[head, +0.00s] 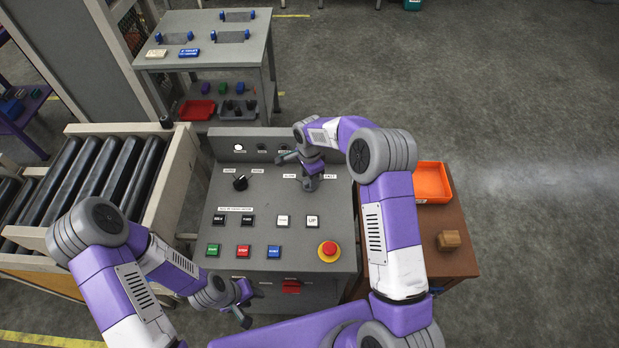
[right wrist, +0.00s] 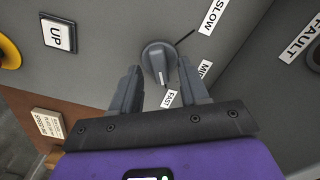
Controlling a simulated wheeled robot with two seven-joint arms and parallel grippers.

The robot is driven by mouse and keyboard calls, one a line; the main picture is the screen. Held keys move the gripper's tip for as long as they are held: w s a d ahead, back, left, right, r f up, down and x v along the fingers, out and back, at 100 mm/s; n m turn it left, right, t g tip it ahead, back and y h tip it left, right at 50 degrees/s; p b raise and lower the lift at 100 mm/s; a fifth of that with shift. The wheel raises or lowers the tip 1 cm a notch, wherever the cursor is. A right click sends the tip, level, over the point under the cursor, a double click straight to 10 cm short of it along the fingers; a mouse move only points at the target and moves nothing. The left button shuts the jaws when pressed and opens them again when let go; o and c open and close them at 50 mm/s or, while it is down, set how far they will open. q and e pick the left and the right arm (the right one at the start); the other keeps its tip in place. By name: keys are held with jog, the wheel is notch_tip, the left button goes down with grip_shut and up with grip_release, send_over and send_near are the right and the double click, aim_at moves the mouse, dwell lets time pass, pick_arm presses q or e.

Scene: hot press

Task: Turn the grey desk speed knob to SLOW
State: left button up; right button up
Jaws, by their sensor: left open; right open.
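The grey desk speed knob (right wrist: 158,58) shows in the right wrist view, with a SLOW label (right wrist: 212,17) up and to its right and a FAST label (right wrist: 170,97) just below it. Its raised grip appears turned towards the FAST side. My right gripper (right wrist: 158,72) is open, its two fingers on either side of the knob; I cannot tell whether they touch it. In the head view my right gripper (head: 310,180) is over the upper right of the desk (head: 270,215) and hides the knob. My left gripper (head: 255,306) is open and empty at the desk's front.
A black knob (head: 240,182) sits on the desk's left. Several push buttons and a red emergency stop (head: 329,250) lie nearer. A roller conveyor (head: 85,185) stands left, and a wooden side table (head: 440,225) with an orange tray (head: 432,182) stands right.

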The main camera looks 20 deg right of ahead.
jog(key=shift+f, duration=0.65)
grip_shut()
